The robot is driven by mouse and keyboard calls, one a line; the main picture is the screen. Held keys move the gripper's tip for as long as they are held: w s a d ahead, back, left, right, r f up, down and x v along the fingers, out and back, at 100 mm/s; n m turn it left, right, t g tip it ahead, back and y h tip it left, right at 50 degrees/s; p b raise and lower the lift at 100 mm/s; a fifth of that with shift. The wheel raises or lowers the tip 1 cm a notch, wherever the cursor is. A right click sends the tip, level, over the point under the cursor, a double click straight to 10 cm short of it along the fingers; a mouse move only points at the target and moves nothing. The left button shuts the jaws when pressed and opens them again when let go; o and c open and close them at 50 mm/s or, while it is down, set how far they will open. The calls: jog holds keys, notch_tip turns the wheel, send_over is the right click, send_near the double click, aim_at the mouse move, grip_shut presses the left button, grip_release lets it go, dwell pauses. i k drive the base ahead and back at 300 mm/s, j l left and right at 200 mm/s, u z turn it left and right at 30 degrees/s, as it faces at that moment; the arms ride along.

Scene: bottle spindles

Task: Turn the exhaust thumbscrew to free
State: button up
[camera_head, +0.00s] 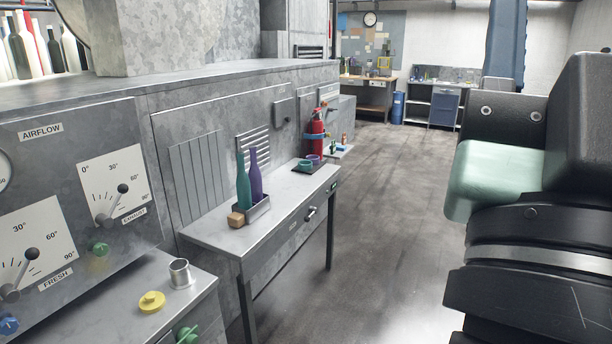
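The exhaust thumbscrew looks to be the green knob (99,249) on the sloped grey AIRFLOW panel (60,160) at the left. It sits just below the white exhaust dial plate (98,178). The exhaust lever (113,203) has a dark ball end and leans up and to the right, near the 60° mark. Whether the thumbscrew is tight or loose cannot be told. My gripper is not in view; only dark and mint-green links of my arm show at the right, far from the panel.
The FRESH dial (35,235) and a blue knob (8,326) are at lower left. A side table (215,233) holds two bottles. Floor (380,230) is clear in the middle.

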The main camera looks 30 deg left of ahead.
aim_at(101, 250)
jog(key=u, duration=0.5)
jog(key=i+u, duration=0.1)
jog(key=u, duration=0.9)
jog(key=i+l+u, duration=0.1)
jog(key=u, duration=0.4)
